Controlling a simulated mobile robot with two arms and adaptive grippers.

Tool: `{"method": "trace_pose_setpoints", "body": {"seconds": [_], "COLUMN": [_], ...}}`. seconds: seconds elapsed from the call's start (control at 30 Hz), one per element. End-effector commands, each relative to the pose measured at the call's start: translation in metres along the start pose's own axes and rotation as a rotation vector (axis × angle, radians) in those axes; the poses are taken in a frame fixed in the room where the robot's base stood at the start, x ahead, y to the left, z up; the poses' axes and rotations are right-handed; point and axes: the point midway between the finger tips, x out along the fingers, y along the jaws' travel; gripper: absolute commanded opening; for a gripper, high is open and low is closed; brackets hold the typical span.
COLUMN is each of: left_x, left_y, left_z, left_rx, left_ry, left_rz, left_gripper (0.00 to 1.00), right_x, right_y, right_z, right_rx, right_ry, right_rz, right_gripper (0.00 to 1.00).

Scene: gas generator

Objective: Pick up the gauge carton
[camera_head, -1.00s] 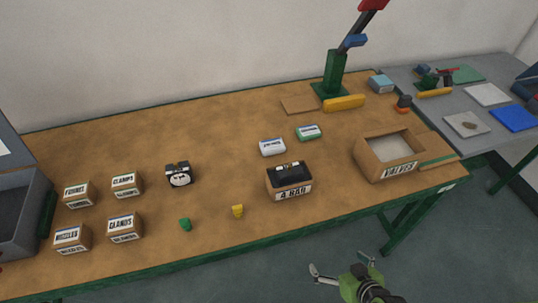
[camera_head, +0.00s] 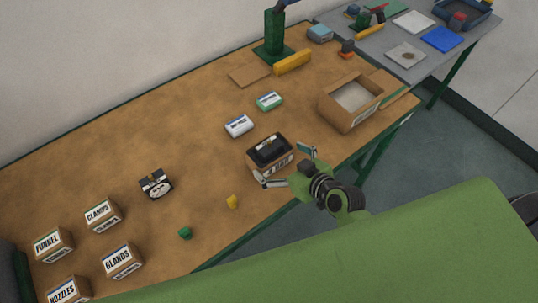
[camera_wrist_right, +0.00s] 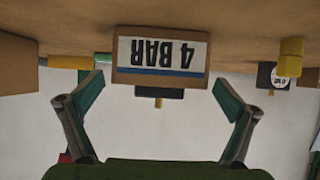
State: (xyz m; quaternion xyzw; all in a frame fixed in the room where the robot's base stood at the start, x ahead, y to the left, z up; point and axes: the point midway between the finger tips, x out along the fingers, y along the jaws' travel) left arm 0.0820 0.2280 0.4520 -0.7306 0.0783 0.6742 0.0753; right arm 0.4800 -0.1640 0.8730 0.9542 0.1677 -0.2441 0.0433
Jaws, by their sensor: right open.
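The gauge carton is a small brown box labelled "4 BAR" (camera_head: 270,160) with a dark top, standing near the table's front edge. My right gripper (camera_head: 284,168) is open in front of it, its fingers spread to either side of the labelled face. In the right wrist view the carton (camera_wrist_right: 160,58) appears upside down, centred just beyond the gap between the two fingertips (camera_wrist_right: 157,80). It looks apart from both fingers. Part of its label is hidden by the gripper in the head view. My left gripper is not in view.
A black dial gauge (camera_head: 156,184), a yellow piece (camera_head: 232,201) and a green piece (camera_head: 185,233) lie left of the carton. White (camera_head: 238,125) and green-white (camera_head: 269,101) boxes lie behind it. An open carton (camera_head: 352,112) stands right. Several labelled cartons stand at lower left.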

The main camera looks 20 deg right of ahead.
Motion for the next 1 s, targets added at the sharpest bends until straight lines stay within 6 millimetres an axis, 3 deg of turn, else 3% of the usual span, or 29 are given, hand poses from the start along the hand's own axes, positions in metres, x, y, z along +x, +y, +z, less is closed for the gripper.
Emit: {"method": "trace_pose_setpoints", "body": {"seconds": [0.2, 0.5, 0.77, 0.8, 0.93, 1.0], "left_x": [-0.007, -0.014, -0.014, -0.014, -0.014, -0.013], "left_y": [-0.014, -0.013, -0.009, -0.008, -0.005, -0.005], "left_z": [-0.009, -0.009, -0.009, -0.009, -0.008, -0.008], "left_rx": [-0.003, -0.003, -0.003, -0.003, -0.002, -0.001], "left_ry": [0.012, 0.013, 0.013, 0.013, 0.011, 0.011], "left_rz": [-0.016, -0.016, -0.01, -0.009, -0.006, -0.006], "left_gripper": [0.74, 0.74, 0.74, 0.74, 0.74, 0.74], "right_x": [0.016, 0.052, 0.055, 0.055, 0.055, 0.055], "right_y": [-0.001, -0.001, -0.001, -0.001, -0.001, -0.001], "right_z": [-0.001, 0.002, 0.003, 0.003, 0.003, 0.003], "right_rx": [0.003, 0.002, 0.0, 0.0, 0.0, 0.0], "right_ry": [-0.001, -0.001, -0.001, -0.001, -0.002, -0.002], "right_rz": [-0.001, 0.0, 0.0, 0.0, 0.0, 0.001], "right_gripper": [1.0, 1.0, 1.0, 0.97, 0.67, 0.66]}}
